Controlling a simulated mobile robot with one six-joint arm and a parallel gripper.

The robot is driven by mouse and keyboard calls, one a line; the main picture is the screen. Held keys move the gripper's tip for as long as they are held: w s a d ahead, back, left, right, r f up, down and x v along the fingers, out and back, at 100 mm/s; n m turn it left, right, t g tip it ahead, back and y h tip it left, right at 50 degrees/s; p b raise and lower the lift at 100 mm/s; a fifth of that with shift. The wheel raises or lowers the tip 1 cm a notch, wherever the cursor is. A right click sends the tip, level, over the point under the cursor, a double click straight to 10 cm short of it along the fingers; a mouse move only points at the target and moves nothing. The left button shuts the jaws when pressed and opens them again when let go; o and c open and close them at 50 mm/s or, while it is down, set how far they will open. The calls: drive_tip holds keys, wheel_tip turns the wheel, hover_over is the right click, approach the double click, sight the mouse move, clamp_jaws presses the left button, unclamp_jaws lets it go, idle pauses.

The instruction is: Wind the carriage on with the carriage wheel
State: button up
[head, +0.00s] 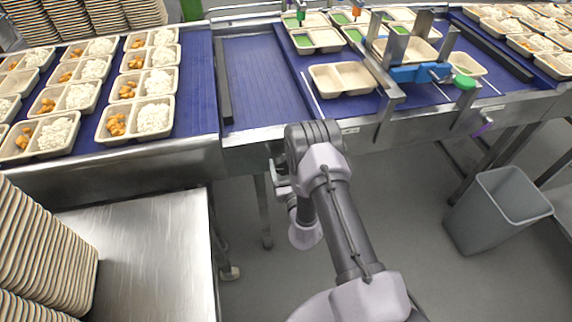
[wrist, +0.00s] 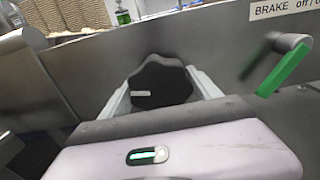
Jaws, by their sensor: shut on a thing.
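The dark carriage wheel (wrist: 162,84), with a scalloped rim, sits against the grey metal side panel in the wrist view. My gripper (wrist: 158,88) is closed around it, one pale finger on each side. A small light mark shows on the wheel's face. In the head view my gripper (head: 281,180) is at the front of the line, partly hidden by my arm, and the wheel cannot be made out. A metal frame with a blue block (head: 415,73) and a green knob (head: 464,82) stands over the right belt; I cannot tell whether this is the carriage.
A green-handled brake lever (wrist: 284,70) is close right of my gripper, under a "BRAKE" label (wrist: 284,10). Filled trays (head: 137,119) stand on the left belt. Stacked trays (head: 40,245) are on a steel table (head: 150,255). A grey bin (head: 497,212) stands at right.

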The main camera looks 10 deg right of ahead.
drive_tip(key=shift+n, duration=0.9)
drive_tip(key=o, duration=1.4)
drive_tip(key=s+p, duration=1.2)
drive_tip(key=p, duration=0.4)
